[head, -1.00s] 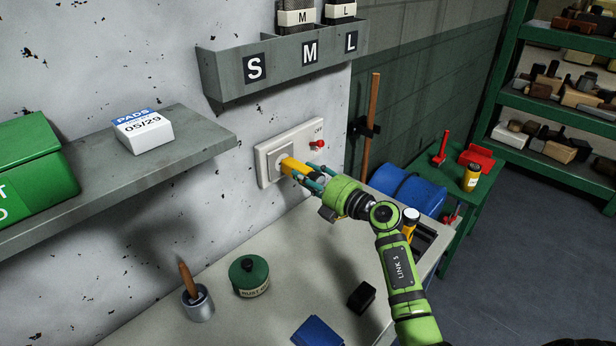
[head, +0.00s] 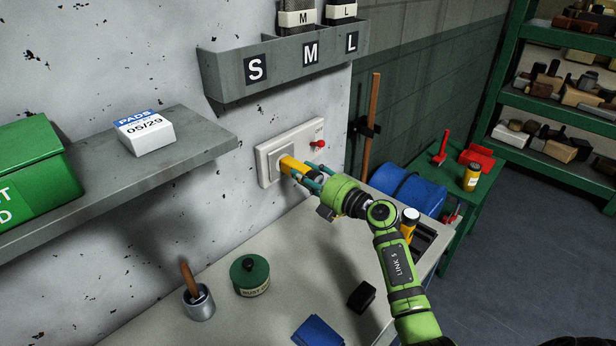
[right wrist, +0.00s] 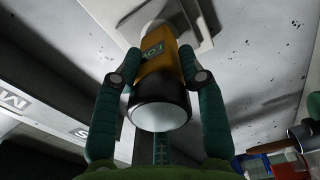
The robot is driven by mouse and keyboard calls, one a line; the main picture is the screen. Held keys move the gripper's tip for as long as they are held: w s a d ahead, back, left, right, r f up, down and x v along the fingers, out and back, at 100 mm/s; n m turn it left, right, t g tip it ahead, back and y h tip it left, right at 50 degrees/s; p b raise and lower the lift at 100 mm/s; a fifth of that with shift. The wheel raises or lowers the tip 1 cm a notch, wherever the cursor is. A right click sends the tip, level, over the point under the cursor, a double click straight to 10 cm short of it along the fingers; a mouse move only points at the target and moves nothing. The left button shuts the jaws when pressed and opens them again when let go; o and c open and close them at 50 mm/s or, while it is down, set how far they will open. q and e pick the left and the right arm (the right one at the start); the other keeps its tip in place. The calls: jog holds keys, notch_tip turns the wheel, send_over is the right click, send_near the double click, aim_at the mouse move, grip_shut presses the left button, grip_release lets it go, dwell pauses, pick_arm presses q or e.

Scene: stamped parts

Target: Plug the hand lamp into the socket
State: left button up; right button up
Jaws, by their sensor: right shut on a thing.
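The wall socket panel (head: 266,171) is a pale plate with a raised square outlet. My right gripper (head: 308,179) is shut on a yellow plug-like piece (head: 291,166), held against or very near the outlet. In the right wrist view the yellow piece (right wrist: 165,70) has a dark, pale-faced near end and a label, and teal fingers clasp both sides. Its far end meets the pale outlet, but I cannot tell how deeply it sits. A yellow-and-black thing with a white top (head: 409,220), perhaps the hand lamp, stands partly behind my right arm. My left gripper is not in view.
A red knob (head: 318,144) marked OFF is on the panel's right. A grey shelf (head: 205,140) and labelled bin rack (head: 225,75) project from the wall. On the bench are a green tin (head: 249,277), brush cup (head: 199,303), black block (head: 361,296) and blue item (head: 318,331).

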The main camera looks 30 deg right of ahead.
jog(key=shift+w, duration=0.1)
jog(key=o, duration=1.2)
jog(key=shift+c, duration=0.2)
jog(key=shift+a, duration=0.1)
jog(key=v, duration=1.2)
